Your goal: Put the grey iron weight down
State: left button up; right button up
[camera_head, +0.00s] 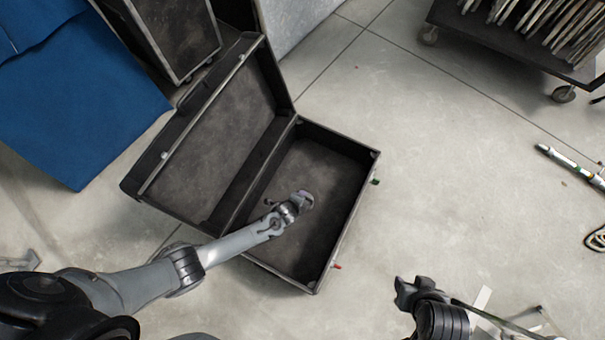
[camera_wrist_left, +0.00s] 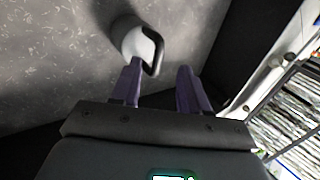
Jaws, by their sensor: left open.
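The grey iron weight (camera_wrist_left: 132,40), a pale round body with a dark looped handle, rests on the speckled dark floor of the case in the left wrist view. My left gripper (camera_wrist_left: 157,85) is open, its two purple fingers apart. The left finger's tip overlaps the weight's near edge in that view, and I cannot tell whether they touch. In the head view my left gripper (camera_head: 303,197) is low inside the open case (camera_head: 345,225), and the weight is not clearly visible there. My right gripper (camera_head: 406,288) is at the lower right, outside the case, its jaws unclear.
The case's raised lid (camera_head: 205,140) leans to the left. Another black case (camera_head: 170,30) and a blue cloth (camera_head: 75,100) lie beyond it. A wheeled cart (camera_head: 510,45) stands at the top right. The pale floor right of the case is mostly clear.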

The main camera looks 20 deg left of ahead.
pick_arm(q)
jog(key=s+d+r+n+g+p, duration=0.15)
jog(key=s+r+n, duration=0.25)
jog(key=r, duration=0.5)
jog(key=s+d+r+n+p, duration=0.15)
jog(key=s+r+n, duration=0.3)
jog(key=r, duration=0.55)
jog(key=s+a+r+n, duration=0.4)
jog(key=a+r, duration=0.1)
jog(key=r, duration=0.4)
jog(key=s+a+r+n+g, duration=0.1)
jog(key=s+a+r+n, duration=0.3)
jog(key=r, duration=0.5)
jog(key=shift+s+a+r, duration=0.35)
jog(key=shift+a, duration=0.45)
jog(key=shift+g+p, duration=0.25)
jog(key=shift+p, duration=0.05)
notch_tip(320, 180, up, 64)
jog(key=p, duration=6.4)
notch_tip(320, 180, down, 75)
jog(key=b, duration=7.5)
jog(key=shift+r, duration=0.15)
